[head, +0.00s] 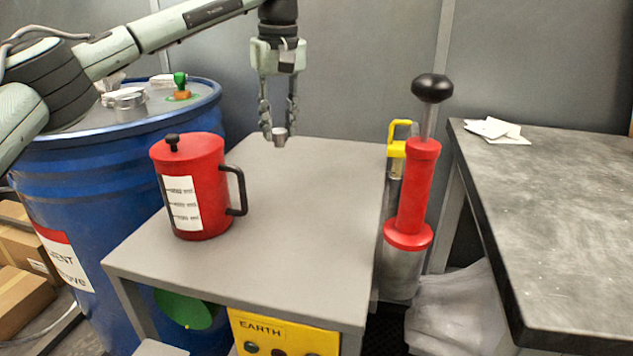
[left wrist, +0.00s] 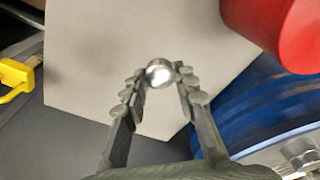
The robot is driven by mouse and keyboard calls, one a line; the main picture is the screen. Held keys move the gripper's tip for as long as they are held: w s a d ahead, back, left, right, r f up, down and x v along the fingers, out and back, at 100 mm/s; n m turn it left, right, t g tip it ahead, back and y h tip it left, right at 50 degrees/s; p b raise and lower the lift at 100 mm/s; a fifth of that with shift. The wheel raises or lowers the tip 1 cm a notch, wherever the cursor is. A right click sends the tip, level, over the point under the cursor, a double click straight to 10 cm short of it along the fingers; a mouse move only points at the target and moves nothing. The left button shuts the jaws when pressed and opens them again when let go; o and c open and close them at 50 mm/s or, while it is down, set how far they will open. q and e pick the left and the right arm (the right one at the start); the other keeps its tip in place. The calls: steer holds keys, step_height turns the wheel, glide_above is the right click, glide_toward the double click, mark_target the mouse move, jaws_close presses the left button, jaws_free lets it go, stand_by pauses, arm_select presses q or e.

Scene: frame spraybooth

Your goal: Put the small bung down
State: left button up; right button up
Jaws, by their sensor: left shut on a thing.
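The small bung (head: 280,137) is a little silvery-grey metal piece held between the fingertips of my left gripper (head: 279,132). In the head view the gripper points down over the back part of the grey table (head: 300,240), and the bung appears to be above its top. In the left wrist view the bung (left wrist: 160,72) shows as a round, shiny end between the two fingertips (left wrist: 160,80), with the grey tabletop (left wrist: 110,45) behind it. The exact gap below the bung is hard to tell. My right gripper is in neither view.
A red can with a black handle (head: 205,190) stands on the table's left. A blue drum (head: 70,185) with small items on its lid stands behind left. A red pump with a black knob (head: 413,195) stands right of the table. A dark bench (head: 560,220) is farther right.

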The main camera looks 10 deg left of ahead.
arm_select(q)
steer(key=d+f, duration=0.2)
steer(key=d, duration=0.1)
steer(key=s+d+f, duration=0.1)
steer(key=d+f, duration=0.1)
steer(key=d, duration=0.1)
steer(key=s+d+f, duration=0.1)
steer(key=d+f, duration=0.1)
steer(key=d, duration=0.1)
steer(key=shift+d, duration=0.25)
steer(key=shift+s+d+f, duration=0.1)
steer(key=shift+f, duration=1.95)
steer(key=shift+f, duration=0.2)
steer(key=o, duration=1)
steer(key=shift+r, duration=0.1)
steer(key=shift+c, duration=0.2)
step_height(320, 180, up, 12)
steer(key=s+d, duration=0.1)
